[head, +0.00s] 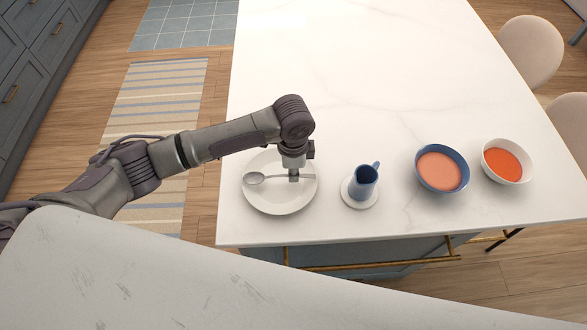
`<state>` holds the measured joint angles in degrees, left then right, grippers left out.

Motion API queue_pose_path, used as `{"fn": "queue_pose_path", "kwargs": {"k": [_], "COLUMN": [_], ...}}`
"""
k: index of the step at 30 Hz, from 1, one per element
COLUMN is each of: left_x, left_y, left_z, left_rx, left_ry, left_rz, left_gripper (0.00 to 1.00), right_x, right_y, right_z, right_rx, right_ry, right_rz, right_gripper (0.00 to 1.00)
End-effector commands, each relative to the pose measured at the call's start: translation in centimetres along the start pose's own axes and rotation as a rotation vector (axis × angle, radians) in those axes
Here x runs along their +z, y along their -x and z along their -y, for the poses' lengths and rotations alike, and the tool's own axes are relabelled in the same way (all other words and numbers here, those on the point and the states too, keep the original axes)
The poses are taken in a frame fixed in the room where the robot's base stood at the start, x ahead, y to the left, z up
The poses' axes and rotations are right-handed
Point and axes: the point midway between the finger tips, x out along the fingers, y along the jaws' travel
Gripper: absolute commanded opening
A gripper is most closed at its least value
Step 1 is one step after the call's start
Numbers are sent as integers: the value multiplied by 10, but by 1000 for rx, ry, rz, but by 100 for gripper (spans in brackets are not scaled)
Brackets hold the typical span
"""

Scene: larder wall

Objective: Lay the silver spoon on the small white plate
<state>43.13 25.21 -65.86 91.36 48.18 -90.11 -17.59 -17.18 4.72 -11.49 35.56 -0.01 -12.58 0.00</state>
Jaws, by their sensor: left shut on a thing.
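The silver spoon (255,178) is held by its handle in my left gripper (294,177), with its bowl pointing left. The spoon is over the white plate (281,204), near its middle. I cannot tell whether the spoon touches the plate or hangs just above it. My left gripper points down over the plate, and its wrist and forearm hide part of the far rim. My right gripper is not in view.
Right of the plate, a blue cup (364,183) stands on a small white saucer (359,203). Further right are a blue bowl (441,188) and a white bowl (508,178). The far part of the white counter (375,75) is clear.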

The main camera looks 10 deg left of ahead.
Motion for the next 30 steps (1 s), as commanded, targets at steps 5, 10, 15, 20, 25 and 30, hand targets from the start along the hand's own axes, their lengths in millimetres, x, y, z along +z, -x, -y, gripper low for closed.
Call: {"fn": "queue_pose_path", "kwargs": {"k": [5,10,15,20,25,30], "left_x": [0,0,0,0,-1,-1], "left_y": [-4,-5,-5,-5,5,36], "left_z": [0,0,0,0,1,1], "left_rx": [0,0,0,0,-3,-4], "left_ry": [0,0,0,0,0,-2], "left_rz": [0,0,0,0,-2,-4], "left_gripper": [0,25,39,39,39,39], "right_x": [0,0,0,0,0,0], "right_y": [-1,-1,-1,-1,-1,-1], "right_z": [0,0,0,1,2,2], "right_rx": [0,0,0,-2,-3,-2], "right_ry": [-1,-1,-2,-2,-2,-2], "right_rz": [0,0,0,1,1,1], "right_gripper": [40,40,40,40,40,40]}}
